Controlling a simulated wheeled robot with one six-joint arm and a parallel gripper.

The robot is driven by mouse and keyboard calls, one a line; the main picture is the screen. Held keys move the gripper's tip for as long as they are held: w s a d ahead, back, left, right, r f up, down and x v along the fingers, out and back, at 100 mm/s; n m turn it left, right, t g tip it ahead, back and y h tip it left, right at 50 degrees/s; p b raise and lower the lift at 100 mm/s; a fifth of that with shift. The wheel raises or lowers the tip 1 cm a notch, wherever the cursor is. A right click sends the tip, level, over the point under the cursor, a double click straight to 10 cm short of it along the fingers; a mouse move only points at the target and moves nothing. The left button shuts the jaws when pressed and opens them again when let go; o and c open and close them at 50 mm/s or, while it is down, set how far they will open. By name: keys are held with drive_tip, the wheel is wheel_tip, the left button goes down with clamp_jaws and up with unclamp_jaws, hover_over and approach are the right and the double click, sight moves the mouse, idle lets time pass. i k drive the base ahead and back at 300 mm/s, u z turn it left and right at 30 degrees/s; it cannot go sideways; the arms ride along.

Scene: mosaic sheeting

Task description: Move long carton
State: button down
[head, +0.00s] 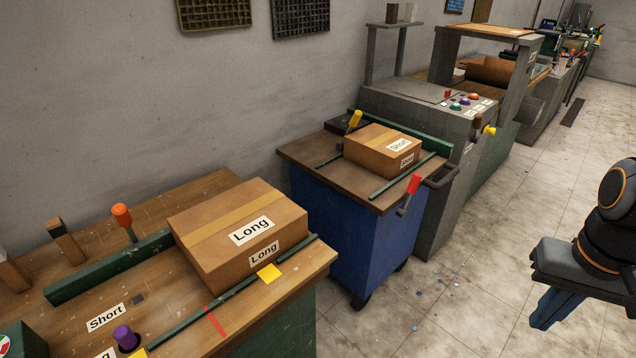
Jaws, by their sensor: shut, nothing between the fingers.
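The long carton (238,238) is a brown box with tan tape and two "Long" labels. It sits on the near wooden bench, between a green fence (105,266) and a thin green rail (190,319). A smaller carton marked "Short" (383,150) sits on the blue wheeled cart, between a green fence and a thin rail. My gripper (545,318) hangs at the right over the floor, blue fingers pointing down. It is shut and empty, well apart from both cartons and the cart.
The blue cart (345,238) stands beyond the bench (215,187), with a red-handled lever (411,190) at its side. An orange knob (122,217) and a purple knob (125,337) stand on the bench. A grey machine (432,118) stands behind. The tiled floor at right is mostly clear.

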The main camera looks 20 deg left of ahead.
sight(229, 237)
drive_tip(key=u, duration=0.05)
drive_tip(key=i, duration=0.75)
drive_tip(key=u, duration=1.05)
drive_tip(key=i, duration=0.75)
drive_tip(key=u, duration=0.8)
